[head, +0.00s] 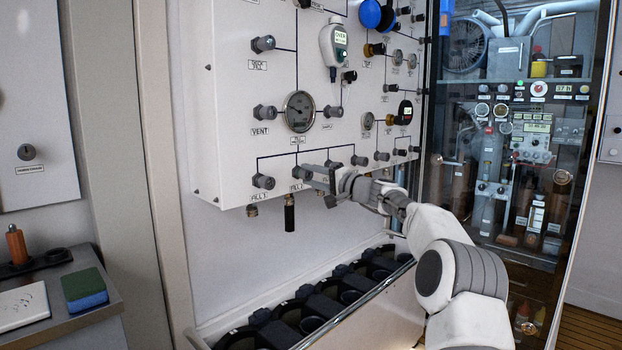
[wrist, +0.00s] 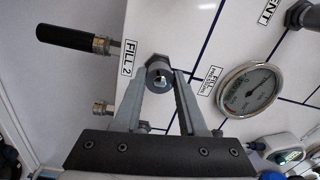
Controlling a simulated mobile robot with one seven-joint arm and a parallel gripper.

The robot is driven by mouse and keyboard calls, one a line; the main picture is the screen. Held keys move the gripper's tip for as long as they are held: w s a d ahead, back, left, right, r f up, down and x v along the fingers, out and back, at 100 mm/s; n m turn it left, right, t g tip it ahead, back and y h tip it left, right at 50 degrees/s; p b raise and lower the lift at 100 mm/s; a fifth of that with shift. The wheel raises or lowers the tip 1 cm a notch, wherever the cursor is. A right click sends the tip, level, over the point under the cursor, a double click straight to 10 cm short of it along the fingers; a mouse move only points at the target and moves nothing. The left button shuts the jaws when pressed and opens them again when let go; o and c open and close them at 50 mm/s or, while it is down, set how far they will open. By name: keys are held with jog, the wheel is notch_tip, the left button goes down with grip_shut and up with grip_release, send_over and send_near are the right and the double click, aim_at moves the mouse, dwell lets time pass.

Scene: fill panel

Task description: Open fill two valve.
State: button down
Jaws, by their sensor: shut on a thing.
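The fill two valve (wrist: 158,68) is a grey knob on the white panel, next to the "FILL 2" label (wrist: 130,57). In the head view the label (head: 297,187) shows low on the panel, and the knob is mostly hidden by my gripper. My gripper (head: 310,173) reaches the panel from the right. In the wrist view my gripper (wrist: 161,77) has one finger on each side of the knob and is shut on it. The knob's turn position cannot be told.
The fill one valve (head: 263,181) is close on the left. A black-handled fitting (head: 290,213) hangs below the panel; it also shows in the wrist view (wrist: 75,38). A gauge (head: 299,111) sits above. A rack of black holders (head: 310,308) stands below.

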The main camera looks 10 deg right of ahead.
jog(key=n, duration=0.4)
jog(key=shift+f, duration=0.15)
jog(key=n, duration=0.3)
jog(key=shift+n+g, duration=0.3)
jog(key=n, duration=0.3)
jog(key=shift+n, duration=2.1)
jog(key=shift+r, duration=0.2)
jog(key=shift+c, duration=2.4)
grip_release()
